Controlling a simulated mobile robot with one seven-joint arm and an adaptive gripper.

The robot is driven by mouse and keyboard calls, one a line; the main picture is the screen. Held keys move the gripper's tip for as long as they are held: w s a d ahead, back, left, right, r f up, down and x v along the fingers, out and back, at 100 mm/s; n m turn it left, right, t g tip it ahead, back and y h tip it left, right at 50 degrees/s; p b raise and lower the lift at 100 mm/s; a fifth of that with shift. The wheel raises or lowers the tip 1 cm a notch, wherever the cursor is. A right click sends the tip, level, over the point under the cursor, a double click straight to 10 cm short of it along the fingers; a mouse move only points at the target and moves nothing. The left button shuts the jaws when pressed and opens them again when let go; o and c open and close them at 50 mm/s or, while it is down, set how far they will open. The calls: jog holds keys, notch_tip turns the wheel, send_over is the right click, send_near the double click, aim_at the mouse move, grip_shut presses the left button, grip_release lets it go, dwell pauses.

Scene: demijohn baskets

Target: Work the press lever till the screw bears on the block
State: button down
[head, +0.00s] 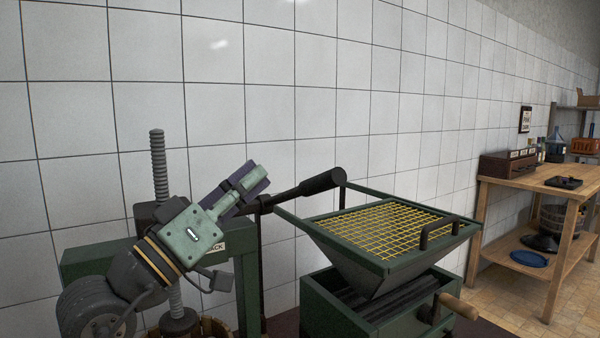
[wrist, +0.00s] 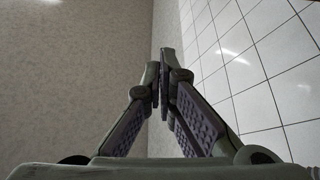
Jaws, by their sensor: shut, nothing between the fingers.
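The press has a ribbed vertical screw (head: 159,170) through a green crossbeam (head: 85,262). Its lower end (head: 176,300) runs down to a dark fitting over a wooden slatted basket (head: 218,328), at the bottom edge. The press lever (head: 322,183) is a dark bar with a thick black grip, slanting up to the right. My gripper (head: 258,178) is in front of the press, pointing up and right, left of the lever's grip. Its fingers (wrist: 163,80) are shut and empty in the wrist view. Whether they touch the lever cannot be told. I cannot make out the block or its contact with the screw.
A green crusher hopper (head: 345,255) with a yellow mesh top stands right of the lever. A wooden bench (head: 545,182) with a drawer box (head: 508,163) stands far right. The tiled wall (head: 330,90) is close behind the press.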

notch_tip(320, 180, up, 5)
jog(key=p, duration=0.5)
send_over(307, 186)
jog(key=s+a, duration=0.2)
jog(key=f, duration=0.1)
jog(key=d+f, duration=0.1)
jog(key=f, duration=0.2)
jog(key=shift+s+d, duration=0.2)
jog(key=shift+s, duration=0.1)
jog(key=shift+f, duration=0.15)
jog(key=f+b, duration=0.1)
jog(key=m+b, duration=0.1)
jog(key=b, duration=0.1)
jog(key=s+f+b, duration=0.1)
jog(key=shift+d+f+m+h+b, duration=0.3)
jog(key=shift+d+m+h+b, duration=0.05)
jog(key=shift+m+h, duration=0.05)
notch_tip(307, 186, down, 10)
jog(key=s+d+m+g+h+b, duration=0.1)
jog(key=m+g+h+b, duration=0.1)
jog(key=b, duration=1)
jog(key=shift+s+d+m+b, duration=0.2)
jog(key=shift+s+m+b, duration=0.2)
jog(key=shift+m, duration=0.3)
